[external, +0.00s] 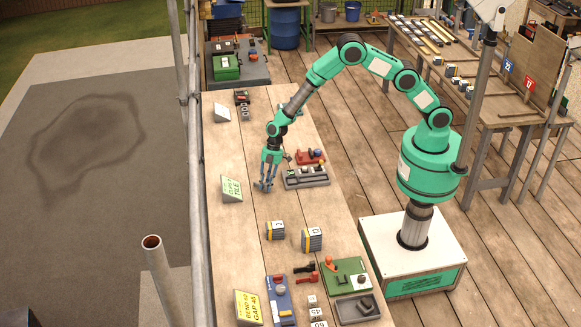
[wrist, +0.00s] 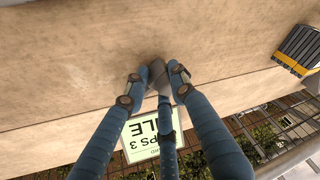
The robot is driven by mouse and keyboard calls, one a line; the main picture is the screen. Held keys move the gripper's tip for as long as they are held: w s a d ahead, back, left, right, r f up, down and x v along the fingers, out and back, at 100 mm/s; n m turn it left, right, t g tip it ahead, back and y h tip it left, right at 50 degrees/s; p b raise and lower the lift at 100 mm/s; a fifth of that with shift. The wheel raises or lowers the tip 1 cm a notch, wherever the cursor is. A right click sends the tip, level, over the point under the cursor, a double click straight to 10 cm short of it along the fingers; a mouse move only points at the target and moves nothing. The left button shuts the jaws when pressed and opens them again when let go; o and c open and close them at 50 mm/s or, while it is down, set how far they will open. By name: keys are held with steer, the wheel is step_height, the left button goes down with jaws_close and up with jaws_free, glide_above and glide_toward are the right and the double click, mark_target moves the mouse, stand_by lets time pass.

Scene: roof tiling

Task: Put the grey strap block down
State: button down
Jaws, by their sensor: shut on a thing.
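My gripper (external: 265,187) hangs low over the left part of the long wooden bench, beside a green sign, with its fingers pointing down. In the wrist view its blue fingers (wrist: 157,82) are closed together around a small grey piece, the grey strap block (wrist: 157,70), just above or on the bench boards. The fingers cover most of the block, and I cannot tell whether it touches the wood. In the external view the block is too small and hidden to make out.
The green sign (external: 231,189) stands left of the gripper. A dark grey tray (external: 306,179) and a red tool (external: 310,157) lie to its right. Two banded grey blocks (external: 275,230) (external: 312,239) stand nearer the camera. Bare bench boards (external: 235,150) lie behind the sign.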

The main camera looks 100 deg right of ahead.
steer(key=shift+f, duration=0.15)
steer(key=c, duration=1.4)
jaws_free()
steer(key=shift+c, duration=0.2)
steer(key=v, duration=1.2)
steer(key=shift+s, duration=0.1)
